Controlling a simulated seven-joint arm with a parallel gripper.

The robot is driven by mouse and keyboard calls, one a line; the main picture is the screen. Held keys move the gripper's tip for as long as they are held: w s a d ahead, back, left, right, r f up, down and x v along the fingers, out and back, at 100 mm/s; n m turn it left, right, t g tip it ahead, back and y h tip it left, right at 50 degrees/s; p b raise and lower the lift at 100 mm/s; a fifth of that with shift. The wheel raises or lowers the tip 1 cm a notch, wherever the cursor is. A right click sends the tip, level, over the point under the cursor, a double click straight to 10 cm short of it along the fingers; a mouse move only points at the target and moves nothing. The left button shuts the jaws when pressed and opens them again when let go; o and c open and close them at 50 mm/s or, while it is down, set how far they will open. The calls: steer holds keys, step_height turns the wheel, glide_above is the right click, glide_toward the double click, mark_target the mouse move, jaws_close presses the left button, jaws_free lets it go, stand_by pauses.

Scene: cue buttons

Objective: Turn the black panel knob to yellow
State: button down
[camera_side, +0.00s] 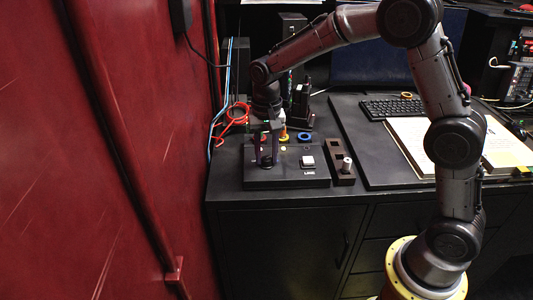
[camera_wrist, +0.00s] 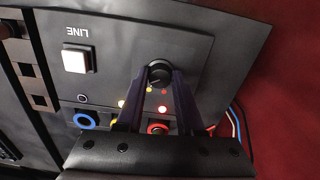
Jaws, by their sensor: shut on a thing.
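The black panel (camera_side: 285,177) lies on the dark cabinet top, and it also shows in the wrist view (camera_wrist: 115,35). The black round knob (camera_wrist: 159,74) is on the panel, between the tips of my gripper (camera_wrist: 159,79). My gripper points down over the left part of the panel in the side view (camera_side: 267,160) and is shut on the knob. The fingers partly hide this area. I cannot tell which dot the knob points to.
A white square button (camera_wrist: 76,62) marked LINE is on the panel. Blue (camera_wrist: 85,121) and red (camera_wrist: 158,129) rings lie along its edge. A slotted black block (camera_side: 341,170) with a silver-topped peg stands to the right. The red wall (camera_side: 150,120) is close on the left.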

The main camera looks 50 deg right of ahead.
mark_target(267, 158)
steer(key=shift+n, duration=0.3)
steer(key=n, duration=0.3)
steer(key=shift+n, duration=2.1)
steer(key=c, duration=0.5)
jaws_free()
step_height(267, 158, up, 14)
steer(key=shift+f, duration=0.1)
